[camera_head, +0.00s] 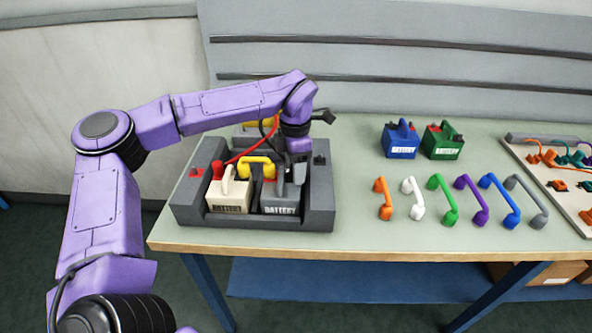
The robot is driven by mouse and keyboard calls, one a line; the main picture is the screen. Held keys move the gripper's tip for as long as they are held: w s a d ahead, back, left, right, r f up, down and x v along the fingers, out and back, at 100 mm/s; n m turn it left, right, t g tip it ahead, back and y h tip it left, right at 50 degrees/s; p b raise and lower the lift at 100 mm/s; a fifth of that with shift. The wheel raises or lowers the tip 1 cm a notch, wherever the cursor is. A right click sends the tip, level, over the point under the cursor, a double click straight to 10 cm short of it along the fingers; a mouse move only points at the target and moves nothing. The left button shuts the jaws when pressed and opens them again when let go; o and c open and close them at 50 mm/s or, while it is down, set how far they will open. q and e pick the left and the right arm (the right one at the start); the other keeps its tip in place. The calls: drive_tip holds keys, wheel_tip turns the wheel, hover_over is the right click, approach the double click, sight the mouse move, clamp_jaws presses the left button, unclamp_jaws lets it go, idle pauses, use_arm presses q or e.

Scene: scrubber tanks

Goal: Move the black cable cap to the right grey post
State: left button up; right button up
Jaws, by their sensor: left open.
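A grey tray (190,210) at the left of the table holds a cream battery (228,195) and a grey battery (281,204). A yellow link (256,162) bridges between the two batteries. A red cap (217,170) on a red cable (243,156) sits at the cream battery's left side. My left gripper (297,170) is open and points down over the right part of the grey battery. It hides the right grey post. A thin black cable (266,133) loops behind my wrist; I cannot make out its black cap. My right gripper is out of view.
A red block (196,172) and a black block (320,160) sit on the tray's sides. Blue (400,140) and green (442,141) batteries stand at the back. Several coloured links lie in a row at the right, beside a board (550,180). The table in front of them is clear.

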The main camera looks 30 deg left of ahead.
use_arm(q)
drive_tip(key=shift+p, duration=0.3)
idle(0.4)
clamp_jaws()
drive_tip(key=shift+r+p, duration=2.8)
drive_tip(key=shift+r, duration=0.25)
drive_tip(key=shift+f, duration=0.1)
